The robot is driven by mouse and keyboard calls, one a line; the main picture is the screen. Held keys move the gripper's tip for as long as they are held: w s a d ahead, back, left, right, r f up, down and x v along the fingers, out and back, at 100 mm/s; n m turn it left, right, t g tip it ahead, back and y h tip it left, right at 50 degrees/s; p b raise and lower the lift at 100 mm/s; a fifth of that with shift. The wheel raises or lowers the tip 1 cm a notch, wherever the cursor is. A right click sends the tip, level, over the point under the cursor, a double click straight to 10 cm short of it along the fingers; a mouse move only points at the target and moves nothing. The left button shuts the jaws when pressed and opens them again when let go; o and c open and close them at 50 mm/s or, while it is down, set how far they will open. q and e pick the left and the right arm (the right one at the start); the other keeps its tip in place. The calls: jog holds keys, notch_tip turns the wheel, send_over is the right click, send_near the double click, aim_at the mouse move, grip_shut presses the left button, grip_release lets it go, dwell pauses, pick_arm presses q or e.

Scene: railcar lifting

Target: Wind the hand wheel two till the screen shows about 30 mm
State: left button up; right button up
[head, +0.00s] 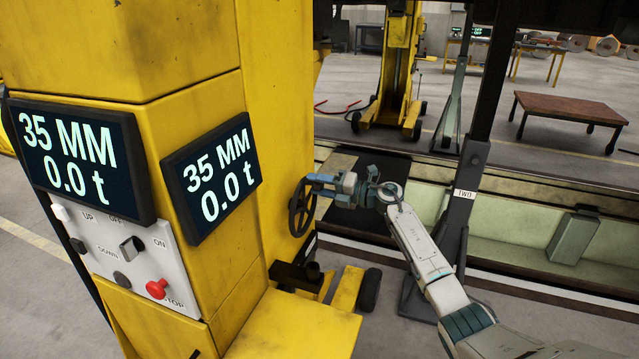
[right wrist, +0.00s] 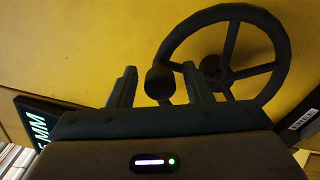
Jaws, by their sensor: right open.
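The dark hand wheel (head: 297,222) is on the side of the yellow lifting column. In the right wrist view the spoked wheel (right wrist: 283,50) shows large, with its round handle knob (right wrist: 158,82) between my fingers. My right gripper (head: 314,184) is at the wheel's upper edge. In the right wrist view its two fingers (right wrist: 168,72) are open on either side of the knob, with gaps showing. The column's front screen (head: 78,160) and side screen (head: 217,178) both read 35 MM and 0.0 t. My left gripper is out of view.
A control panel (head: 112,250) with a red stop knob (head: 157,289) is below the front screen. A grey post labelled TWO (head: 463,210) stands right of the wheel, close to my right arm. A brown low table (head: 570,106) stands farther back.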

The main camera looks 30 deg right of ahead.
grip_shut()
